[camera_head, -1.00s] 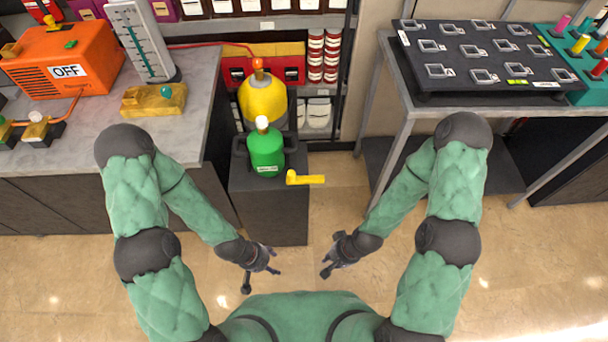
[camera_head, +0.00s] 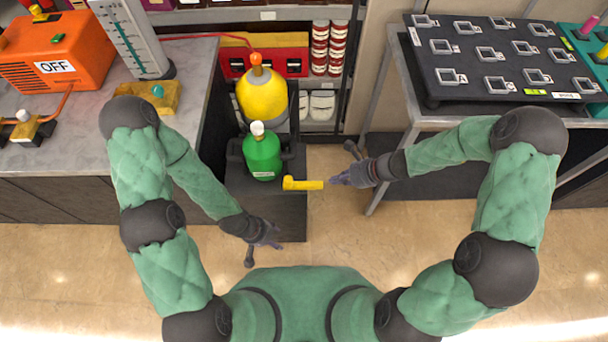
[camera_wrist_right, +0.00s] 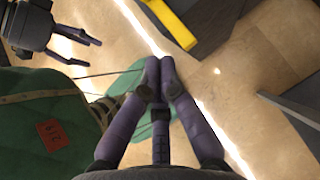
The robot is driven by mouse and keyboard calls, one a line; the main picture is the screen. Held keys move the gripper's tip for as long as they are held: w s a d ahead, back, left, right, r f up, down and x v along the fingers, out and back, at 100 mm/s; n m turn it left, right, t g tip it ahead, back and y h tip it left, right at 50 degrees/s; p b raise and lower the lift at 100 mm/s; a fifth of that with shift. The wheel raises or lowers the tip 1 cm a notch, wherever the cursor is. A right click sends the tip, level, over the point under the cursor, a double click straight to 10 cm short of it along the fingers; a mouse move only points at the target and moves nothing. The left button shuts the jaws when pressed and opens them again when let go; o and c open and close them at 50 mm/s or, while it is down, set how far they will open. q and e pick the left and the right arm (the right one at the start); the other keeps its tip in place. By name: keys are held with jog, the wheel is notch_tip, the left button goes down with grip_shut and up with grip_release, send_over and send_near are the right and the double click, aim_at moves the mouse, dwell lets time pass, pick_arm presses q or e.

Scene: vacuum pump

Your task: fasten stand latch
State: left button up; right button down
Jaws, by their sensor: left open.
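The yellow latch handle (camera_head: 305,185) sticks out to the right from the dark stand (camera_head: 275,215) that carries the green bottle (camera_head: 263,158). My right gripper (camera_head: 338,180) is just right of the handle's free end, with a small gap. In the right wrist view the handle (camera_wrist_right: 170,22) is at the top, beyond the fingertips. My right gripper's fingertips (camera_wrist_right: 160,72) are together with nothing between them. My left gripper (camera_head: 275,238) is open and empty, low in front of the stand; it also shows in the right wrist view (camera_wrist_right: 90,50).
A yellow bottle (camera_head: 262,95) stands behind the green one. The left counter (camera_head: 195,95) holds an orange machine (camera_head: 50,50) and a gauge. A metal table (camera_head: 412,100) with a black tray (camera_head: 445,95) is at the right. The floor in front is clear.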

aim_at(293, 184)
jog(key=shift+w+r, duration=0.1)
jog(key=b+x, duration=0.4)
jog(key=x, duration=0.6)
jog(key=a, duration=0.1)
jog(key=a+b, duration=0.1)
jog(key=a, duration=0.1)
jog(key=shift+w, duration=0.3)
jog(key=shift+w+a, duration=0.15)
jog(key=shift+a, duration=0.35)
jog(key=shift+b, duration=0.3)
